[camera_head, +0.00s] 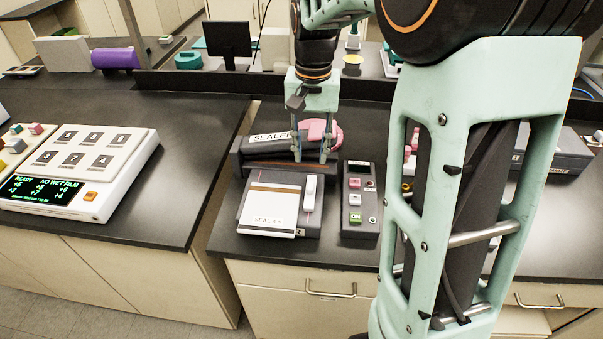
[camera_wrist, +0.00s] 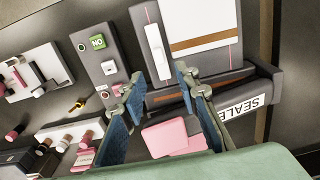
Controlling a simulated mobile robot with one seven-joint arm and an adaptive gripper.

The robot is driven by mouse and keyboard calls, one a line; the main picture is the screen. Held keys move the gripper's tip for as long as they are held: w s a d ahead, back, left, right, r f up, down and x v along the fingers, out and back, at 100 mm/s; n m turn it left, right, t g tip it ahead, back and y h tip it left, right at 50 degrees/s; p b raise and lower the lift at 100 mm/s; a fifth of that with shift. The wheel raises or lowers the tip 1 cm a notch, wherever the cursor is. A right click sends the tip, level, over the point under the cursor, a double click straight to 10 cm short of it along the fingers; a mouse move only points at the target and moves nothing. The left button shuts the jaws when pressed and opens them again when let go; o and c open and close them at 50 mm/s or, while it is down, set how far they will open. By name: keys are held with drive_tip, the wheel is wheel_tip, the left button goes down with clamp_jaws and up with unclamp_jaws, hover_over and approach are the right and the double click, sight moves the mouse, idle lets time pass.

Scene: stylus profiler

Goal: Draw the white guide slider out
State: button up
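The white guide slider (camera_head: 310,187) is a narrow white bar on the right side of the sealer's grey front bed, beside a thin red line. In the wrist view the slider (camera_wrist: 157,50) lies just beyond the fingertips. My gripper (camera_head: 311,157) points down over the sealer (camera_head: 235,165), behind the slider. In the wrist view the gripper (camera_wrist: 161,82) has its fingers spread apart with nothing between the tips. The slider looks clear of both fingers. The sealer's pink part (camera_head: 321,131) is partly hidden behind the gripper.
A white plate (camera_head: 268,212) lies left of the slider. A grey control box (camera_head: 359,209) with pink, white and green buttons stands close on the right. A white panel device (camera_head: 95,172) sits on the left counter. The bench strip before the sealer is bare.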

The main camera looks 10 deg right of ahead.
sight(310, 185)
wheel_tip(310, 185, down, 10)
drive_tip(key=shift+d+r, duration=0.1)
idle(0.4)
clamp_jaws()
